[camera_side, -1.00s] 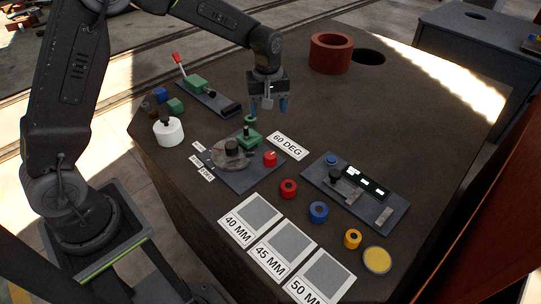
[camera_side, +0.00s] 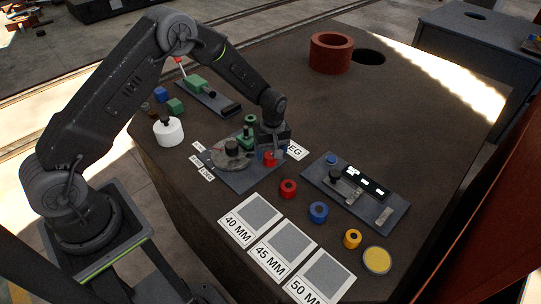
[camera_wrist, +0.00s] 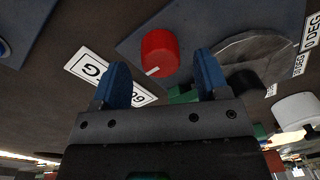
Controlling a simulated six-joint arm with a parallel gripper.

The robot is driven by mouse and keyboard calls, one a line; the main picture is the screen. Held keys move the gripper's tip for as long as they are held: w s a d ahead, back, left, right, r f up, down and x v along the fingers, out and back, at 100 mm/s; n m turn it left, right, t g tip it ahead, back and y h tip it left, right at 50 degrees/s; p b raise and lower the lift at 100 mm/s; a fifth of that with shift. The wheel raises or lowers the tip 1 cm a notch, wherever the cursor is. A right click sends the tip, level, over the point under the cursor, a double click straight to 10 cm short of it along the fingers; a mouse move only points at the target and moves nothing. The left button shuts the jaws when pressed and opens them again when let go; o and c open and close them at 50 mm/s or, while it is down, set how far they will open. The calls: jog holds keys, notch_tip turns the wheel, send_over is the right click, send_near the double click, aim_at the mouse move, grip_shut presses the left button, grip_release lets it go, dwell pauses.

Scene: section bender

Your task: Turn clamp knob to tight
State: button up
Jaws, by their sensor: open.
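The red clamp knob (camera_side: 269,159) stands on the grey bender plate (camera_side: 240,181), at its right side. In the wrist view the red knob (camera_wrist: 159,53) shows a white pointer line on its edge and lies just beyond and between the fingertips. My gripper (camera_side: 270,155) is over the knob in the side view, partly covering it. In the wrist view my gripper (camera_wrist: 158,75) has its blue fingers spread, with nothing between them. Whether a finger touches the knob I cannot tell.
A round grey disc with a black post (camera_side: 231,149) and a green block (camera_side: 248,140) stand close left of the knob.

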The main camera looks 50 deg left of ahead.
jog(key=shift+f, duration=1.15)
jog(key=shift+c, duration=0.5)
jog(key=c, duration=0.8)
